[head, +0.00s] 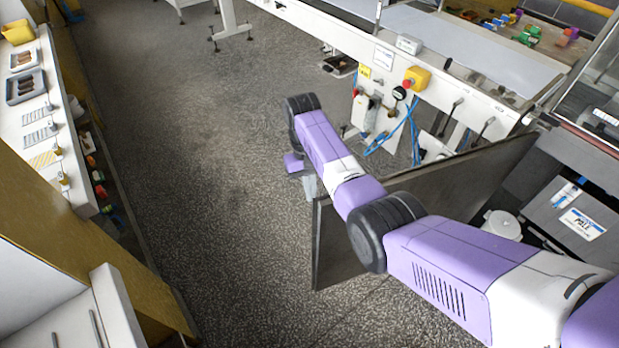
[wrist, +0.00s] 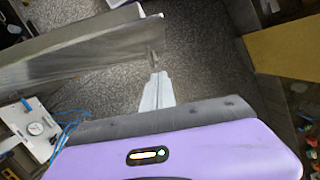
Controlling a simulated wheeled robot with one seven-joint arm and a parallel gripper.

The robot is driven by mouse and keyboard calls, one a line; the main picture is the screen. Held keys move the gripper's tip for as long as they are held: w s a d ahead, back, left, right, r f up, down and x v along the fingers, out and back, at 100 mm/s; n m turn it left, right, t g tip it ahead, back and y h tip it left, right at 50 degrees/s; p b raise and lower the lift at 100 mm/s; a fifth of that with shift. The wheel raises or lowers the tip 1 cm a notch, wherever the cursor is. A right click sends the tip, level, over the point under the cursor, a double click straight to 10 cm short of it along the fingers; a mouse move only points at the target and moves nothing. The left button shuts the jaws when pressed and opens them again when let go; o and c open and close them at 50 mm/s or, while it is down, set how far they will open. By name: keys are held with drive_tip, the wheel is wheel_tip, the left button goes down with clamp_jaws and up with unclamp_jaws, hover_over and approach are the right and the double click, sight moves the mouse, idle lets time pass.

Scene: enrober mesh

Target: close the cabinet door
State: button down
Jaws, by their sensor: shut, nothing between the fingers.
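The cabinet door (head: 440,195) is a dark grey panel that stands wide open, reaching out leftward from the grey cabinet (head: 570,215) at the right. My arm crosses in front of part of it. In the wrist view the door (wrist: 80,52) runs across the upper left. My gripper (head: 310,187) is at the door's free edge, pointing down, with its fingers shut and empty. In the wrist view the closed fingers (wrist: 154,78) lie just beside the door's lower edge. I cannot tell whether they touch it.
A white bucket (head: 501,224) sits by the open cabinet. A conveyor machine with a yellow-and-red stop button (head: 416,78) and blue hoses stands behind the door. A white counter (head: 40,120) lines the left. The speckled floor (head: 190,180) between is clear.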

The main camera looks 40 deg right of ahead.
sight(316, 205)
drive_tip(key=shift+s+a+p, duration=0.3)
drive_tip(key=shift+s+p, duration=0.35)
drive_tip(key=shift+s, duration=0.3)
drive_tip(key=shift+s+a+p, duration=0.25)
drive_tip(key=shift+s+p, duration=0.35)
drive_tip(key=shift+s, duration=0.3)
drive_tip(key=shift+s+f, duration=0.1)
drive_tip(key=shift+s+f, duration=0.1)
